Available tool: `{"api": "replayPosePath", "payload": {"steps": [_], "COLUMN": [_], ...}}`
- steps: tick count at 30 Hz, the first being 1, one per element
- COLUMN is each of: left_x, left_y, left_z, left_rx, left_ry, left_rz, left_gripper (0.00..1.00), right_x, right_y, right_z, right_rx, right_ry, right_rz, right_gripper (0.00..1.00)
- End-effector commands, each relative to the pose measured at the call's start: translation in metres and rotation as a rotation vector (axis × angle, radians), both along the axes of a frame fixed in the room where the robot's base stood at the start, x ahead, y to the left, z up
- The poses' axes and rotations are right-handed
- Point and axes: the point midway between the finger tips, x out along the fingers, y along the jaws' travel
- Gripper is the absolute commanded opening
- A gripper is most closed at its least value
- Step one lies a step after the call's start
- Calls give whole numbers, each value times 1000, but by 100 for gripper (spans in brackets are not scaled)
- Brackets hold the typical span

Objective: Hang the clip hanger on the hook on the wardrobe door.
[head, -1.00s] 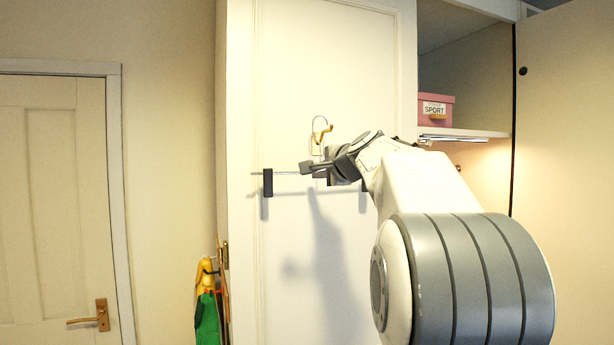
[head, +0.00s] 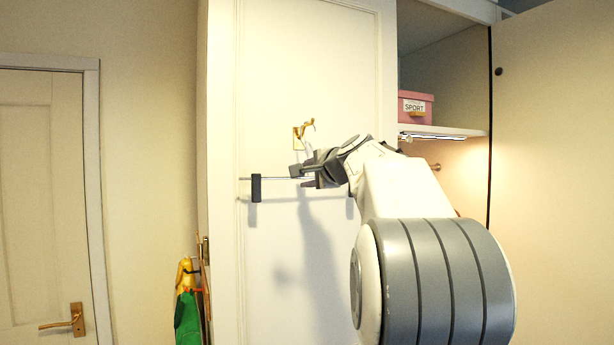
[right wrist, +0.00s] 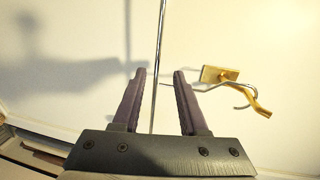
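The clip hanger is a thin metal bar with dark clips (head: 255,188), in front of the white wardrobe door (head: 300,60). The brass hook (head: 304,131) is on the door, just above my right gripper (head: 304,172). In the right wrist view, the fingers of my right gripper (right wrist: 160,73) stand apart, with the hanger's bar (right wrist: 159,50) between them and clear of both. The hanger's curved wire (right wrist: 252,90) crosses the brass hook (right wrist: 262,108) there and looks to be over its arm. My gripper hides the hanger's middle in the head view. My left gripper is out of view.
An open shelf with a pink SPORT box (head: 416,107) is right of the door. A colourful item (head: 187,318) hangs low at the door's left edge. A room door (head: 45,200) stands at far left.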

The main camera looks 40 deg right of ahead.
Motion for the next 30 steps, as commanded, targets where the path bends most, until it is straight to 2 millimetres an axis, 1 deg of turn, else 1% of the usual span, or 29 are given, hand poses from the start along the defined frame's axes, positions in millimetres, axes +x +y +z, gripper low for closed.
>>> {"api": "replayPosePath", "payload": {"steps": [5,8,11,15,21,25,30], "left_x": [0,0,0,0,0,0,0], "left_y": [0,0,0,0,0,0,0], "left_z": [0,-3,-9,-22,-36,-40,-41], "left_rx": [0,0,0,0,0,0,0], "left_ry": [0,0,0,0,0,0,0], "left_rz": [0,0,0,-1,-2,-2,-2], "left_gripper": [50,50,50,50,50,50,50], "right_x": [0,-4,-15,-42,-78,-93,-101], "right_y": [0,1,3,9,18,21,24], "right_z": [0,0,1,4,11,15,17], "right_rx": [0,0,-2,-3,-2,-1,0], "right_ry": [1,-1,-3,-4,-2,-2,0], "right_rz": [0,0,-2,-4,-5,-3,0], "right_gripper": [42,42,42,42,42,42,42]}}
